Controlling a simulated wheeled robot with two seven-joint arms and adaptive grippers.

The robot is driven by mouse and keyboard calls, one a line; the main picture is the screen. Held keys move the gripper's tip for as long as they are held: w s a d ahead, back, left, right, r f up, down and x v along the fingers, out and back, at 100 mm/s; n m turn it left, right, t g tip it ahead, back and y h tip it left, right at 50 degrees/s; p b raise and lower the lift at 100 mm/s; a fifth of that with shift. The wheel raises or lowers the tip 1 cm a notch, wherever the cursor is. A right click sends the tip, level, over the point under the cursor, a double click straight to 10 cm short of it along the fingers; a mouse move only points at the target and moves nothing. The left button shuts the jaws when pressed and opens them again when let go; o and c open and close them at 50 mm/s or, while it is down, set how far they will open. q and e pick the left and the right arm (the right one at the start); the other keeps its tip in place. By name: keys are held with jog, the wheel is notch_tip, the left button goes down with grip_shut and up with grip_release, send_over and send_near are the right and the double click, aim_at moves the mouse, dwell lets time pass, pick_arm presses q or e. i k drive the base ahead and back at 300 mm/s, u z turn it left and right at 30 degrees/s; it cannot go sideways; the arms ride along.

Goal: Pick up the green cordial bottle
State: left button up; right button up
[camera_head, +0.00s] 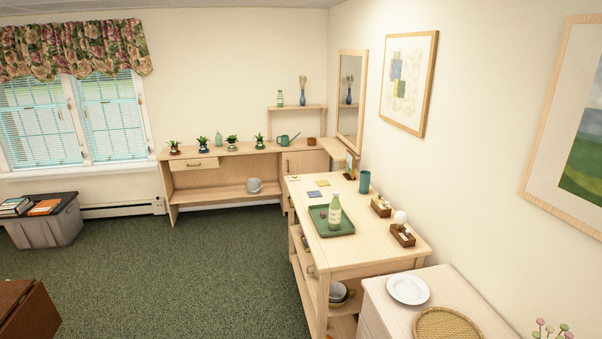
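A green bottle with a pale label (335,212) stands upright on a green tray (318,229) on the light wood table (375,250) at the centre right. A small dark reddish item (323,214) lies on the tray beside it. A smaller green bottle (280,98) stands on the raised back shelf, and another greenish bottle (219,139) stands on the long low desk. Which of these holds cordial I cannot read, but the labelled one on the tray is the largest. Neither of my grippers shows in the head view.
A teal cup (364,182), two brown caddies (402,235) and coasters share the table. A cabinet with a white plate (408,289) and woven tray (447,324) stands nearer. A grey bin (45,228) is at left. The green carpet (190,265) is open in the middle.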

aim_at(335, 206)
jog(key=i, duration=1.45)
jog(key=u, duration=0.05)
